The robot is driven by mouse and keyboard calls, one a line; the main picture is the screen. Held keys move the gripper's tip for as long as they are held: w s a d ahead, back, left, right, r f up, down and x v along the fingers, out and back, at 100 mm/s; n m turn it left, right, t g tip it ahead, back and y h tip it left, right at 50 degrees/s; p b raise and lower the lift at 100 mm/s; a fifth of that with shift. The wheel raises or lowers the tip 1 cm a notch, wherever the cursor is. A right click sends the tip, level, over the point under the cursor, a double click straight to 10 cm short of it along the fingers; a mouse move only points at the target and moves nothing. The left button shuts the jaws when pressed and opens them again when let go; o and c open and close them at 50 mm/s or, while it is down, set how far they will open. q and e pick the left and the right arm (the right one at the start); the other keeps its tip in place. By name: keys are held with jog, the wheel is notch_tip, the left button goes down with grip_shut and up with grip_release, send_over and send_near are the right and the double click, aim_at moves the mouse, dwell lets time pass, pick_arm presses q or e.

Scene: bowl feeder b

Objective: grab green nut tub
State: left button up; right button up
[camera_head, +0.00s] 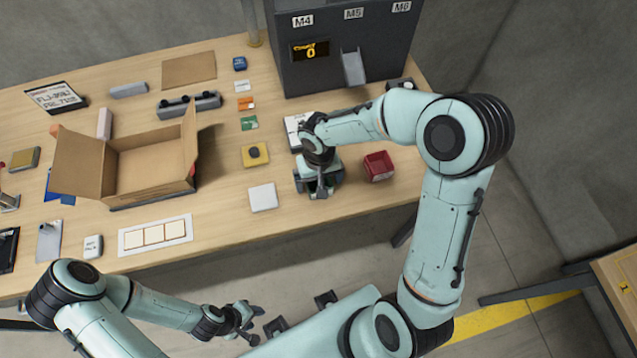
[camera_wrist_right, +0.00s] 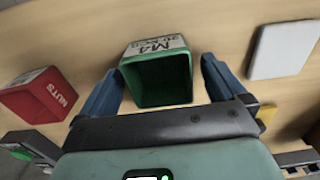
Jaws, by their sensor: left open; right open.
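The green nut tub (camera_wrist_right: 158,80) shows in the right wrist view, with its open mouth toward the camera and a white label reading M4 on its rim side. In the head view my right gripper (camera_head: 319,188) is over the table and mostly hides the tub. My left gripper (camera_head: 246,320) is open and empty, in front of the table and away from the tub.
A red bin (camera_head: 378,166) stands close to the right of the right gripper; its NUTS label shows in the wrist view (camera_wrist_right: 40,95). A white square (camera_head: 263,196) and a yellow tray (camera_head: 255,155) lie to the left. A cardboard box (camera_head: 150,190) and a dark dispenser (camera_head: 350,80) stand further off.

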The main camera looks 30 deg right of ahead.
jog(key=c, duration=1.1)
jog(key=shift+o, duration=0.2)
jog(key=shift+r, duration=0.1)
